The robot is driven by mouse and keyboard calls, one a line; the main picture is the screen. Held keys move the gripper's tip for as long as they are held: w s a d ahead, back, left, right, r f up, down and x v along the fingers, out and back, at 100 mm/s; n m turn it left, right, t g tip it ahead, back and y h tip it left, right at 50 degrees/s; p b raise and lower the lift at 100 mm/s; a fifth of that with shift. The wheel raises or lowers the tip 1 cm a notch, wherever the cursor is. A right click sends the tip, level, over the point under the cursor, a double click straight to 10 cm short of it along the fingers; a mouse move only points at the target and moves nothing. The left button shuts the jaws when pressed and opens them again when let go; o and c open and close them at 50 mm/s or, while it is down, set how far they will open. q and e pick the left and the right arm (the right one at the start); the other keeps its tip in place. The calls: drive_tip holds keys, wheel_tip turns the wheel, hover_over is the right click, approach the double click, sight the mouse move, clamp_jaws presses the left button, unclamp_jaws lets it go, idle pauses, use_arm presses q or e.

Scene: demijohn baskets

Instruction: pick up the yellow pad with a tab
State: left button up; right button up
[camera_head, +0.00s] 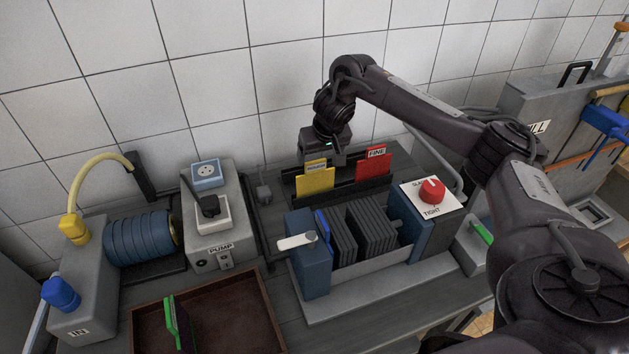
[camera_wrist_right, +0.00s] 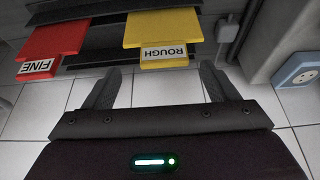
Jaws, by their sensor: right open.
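The yellow pad (camera_head: 315,182) stands upright in a dark rack (camera_head: 340,192) behind the grey plate press. Its tab, labelled ROUGH, shows in the wrist view on the yellow pad (camera_wrist_right: 165,28). My right gripper (camera_head: 323,159) hangs just above the rack, close to the yellow pad's top. In the wrist view the right gripper (camera_wrist_right: 158,70) is open, with its two fingers apart and the ROUGH tab ahead between them. Nothing is held. Whether a finger touches the pad I cannot tell. My left gripper is not in view.
A red pad (camera_head: 373,166) labelled FINE stands right of the yellow one in the rack. The plate press (camera_head: 311,262) with a red knob (camera_head: 432,191) is in front. A pump box (camera_head: 215,222) stands left. A brown tray (camera_head: 251,311) holds a green-edged plate. Tiled wall behind.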

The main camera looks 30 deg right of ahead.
sight(316, 161)
drive_tip(key=x, duration=0.4)
drive_tip(key=shift+w+a+p, duration=0.1)
drive_tip(key=shift+a+p, duration=0.15)
drive_tip(key=shift+p, duration=0.15)
drive_tip(key=shift+w+f, duration=0.15)
drive_tip(key=shift+f, duration=0.1)
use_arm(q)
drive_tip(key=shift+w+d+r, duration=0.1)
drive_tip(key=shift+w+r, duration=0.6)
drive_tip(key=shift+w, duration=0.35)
use_arm(e)
drive_tip(key=shift+c, duration=0.3)
drive_tip(key=c, duration=0.5)
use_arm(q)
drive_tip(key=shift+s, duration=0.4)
use_arm(e)
drive_tip(key=c, duration=0.8)
